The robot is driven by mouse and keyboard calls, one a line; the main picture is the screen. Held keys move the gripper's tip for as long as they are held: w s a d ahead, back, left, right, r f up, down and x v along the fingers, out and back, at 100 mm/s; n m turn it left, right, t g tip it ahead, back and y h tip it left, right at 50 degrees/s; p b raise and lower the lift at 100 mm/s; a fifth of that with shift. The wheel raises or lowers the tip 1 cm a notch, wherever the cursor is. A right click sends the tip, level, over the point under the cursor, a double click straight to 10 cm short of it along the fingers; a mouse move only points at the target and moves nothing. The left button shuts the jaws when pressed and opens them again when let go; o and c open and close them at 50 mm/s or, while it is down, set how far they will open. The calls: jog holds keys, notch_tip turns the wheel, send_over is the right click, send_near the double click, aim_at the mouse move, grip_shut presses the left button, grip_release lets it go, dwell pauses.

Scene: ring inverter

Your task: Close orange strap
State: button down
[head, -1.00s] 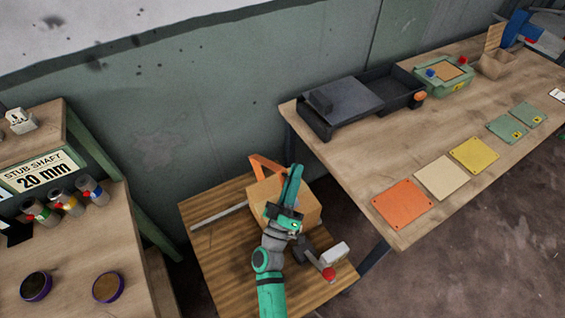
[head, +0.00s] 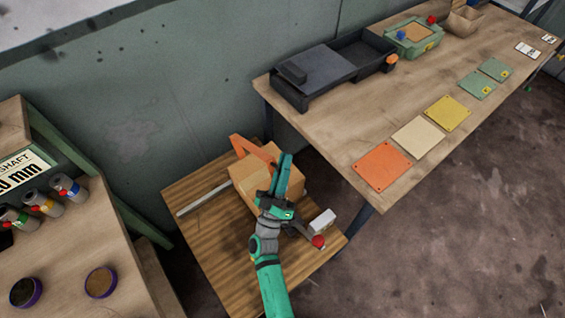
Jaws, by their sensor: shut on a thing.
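The orange strap (head: 255,148) stands up as a bent band at the back of a tan cardboard-coloured box (head: 247,180), on the low slatted wooden table (head: 205,229). One end slopes right toward my fingertips; its lower parts are hidden behind the box. My gripper (head: 284,167), with green fingers, is over the right part of the box, its tips at the strap's right end. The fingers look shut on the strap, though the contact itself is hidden.
A grey bar (head: 206,198) lies left of the box. A lever with a red knob (head: 318,242) and a pale block (head: 322,221) are right of my arm. The long workbench (head: 330,150) with coloured plates stands right; a shelf with cans (head: 42,205) is left.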

jog(key=c, duration=2.2)
grip_release()
jog(key=shift+d+f, duration=0.1)
jog(key=shift+d, duration=0.1)
jog(key=shift+a, duration=0.1)
jog(key=s+a, duration=0.1)
jog(key=s, duration=0.3)
jog(key=s+a, duration=0.1)
jog(key=s, duration=0.3)
jog(key=s+a, duration=0.1)
jog(key=s, duration=0.3)
jog(key=shift+s+a+f, duration=0.25)
jog(key=shift+f, duration=0.05)
jog(key=shift+w, duration=0.1)
